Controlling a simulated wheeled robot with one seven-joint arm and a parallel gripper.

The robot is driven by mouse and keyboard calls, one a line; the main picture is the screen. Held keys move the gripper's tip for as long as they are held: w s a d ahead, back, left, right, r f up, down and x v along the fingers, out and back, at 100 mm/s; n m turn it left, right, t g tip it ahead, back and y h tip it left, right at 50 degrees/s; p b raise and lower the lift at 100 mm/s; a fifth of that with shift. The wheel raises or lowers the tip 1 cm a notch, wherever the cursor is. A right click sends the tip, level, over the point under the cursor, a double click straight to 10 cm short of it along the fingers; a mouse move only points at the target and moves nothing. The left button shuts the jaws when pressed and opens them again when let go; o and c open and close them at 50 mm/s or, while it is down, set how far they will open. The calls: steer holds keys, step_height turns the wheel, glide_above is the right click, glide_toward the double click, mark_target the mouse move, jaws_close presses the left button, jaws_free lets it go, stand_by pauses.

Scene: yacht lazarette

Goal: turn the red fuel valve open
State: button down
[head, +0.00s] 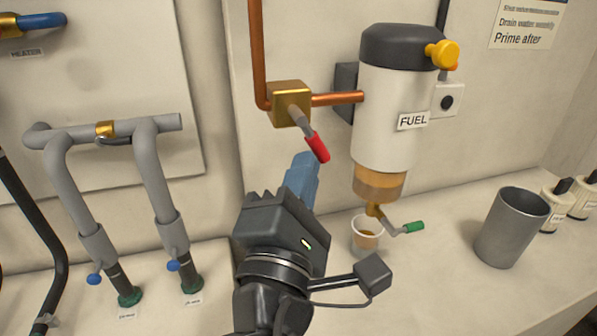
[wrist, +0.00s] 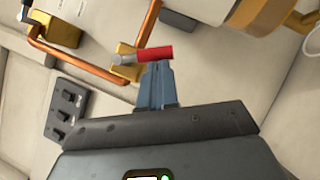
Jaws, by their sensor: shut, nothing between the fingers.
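The red fuel valve is a brass block (head: 290,103) on a copper pipe, with a grey lever ending in a red grip (head: 317,147) that points down and to the right in the head view. In the wrist view the red grip (wrist: 155,54) lies across the tips of my gripper (wrist: 157,68). My gripper also shows in the head view (head: 304,160), just below and left of the red grip. Its blue-grey fingers are together, with nothing between them. The tips are at or very near the grip; I cannot tell whether they touch.
The white fuel filter (head: 397,115) stands right of the valve, with a green-handled drain (head: 413,227) over a clear cup (head: 367,236). A grey cup (head: 511,228) stands further right on the shelf. Grey pipes (head: 160,170) run at the left. Copper pipe (head: 256,50) rises above the valve.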

steer(key=n+y, duration=0.1)
steer(key=n, duration=0.1)
steer(key=d+n+t+y, duration=0.1)
steer(key=n, duration=0.1)
steer(key=d+n+t, duration=0.1)
steer(key=shift+w+d+n+y, duration=0.15)
steer(key=shift+w+n+y, duration=0.2)
steer(key=shift+n+y, duration=0.05)
steer(key=shift+w+d+r+n+t+y, duration=0.1)
steer(key=shift+d+r+n+t+y, duration=0.25)
steer(key=shift+n+y, duration=0.75)
steer(key=shift+w+d+r+n+t+y, duration=0.2)
steer(key=shift+d+r+n+y, duration=0.4)
steer(key=shift+n, duration=0.9)
steer(key=shift+w+d+r+n+t+y, duration=0.1)
steer(key=shift+d+r+n+t+y, duration=0.25)
steer(key=shift+n+y, duration=0.8)
steer(key=shift+d, duration=0.15)
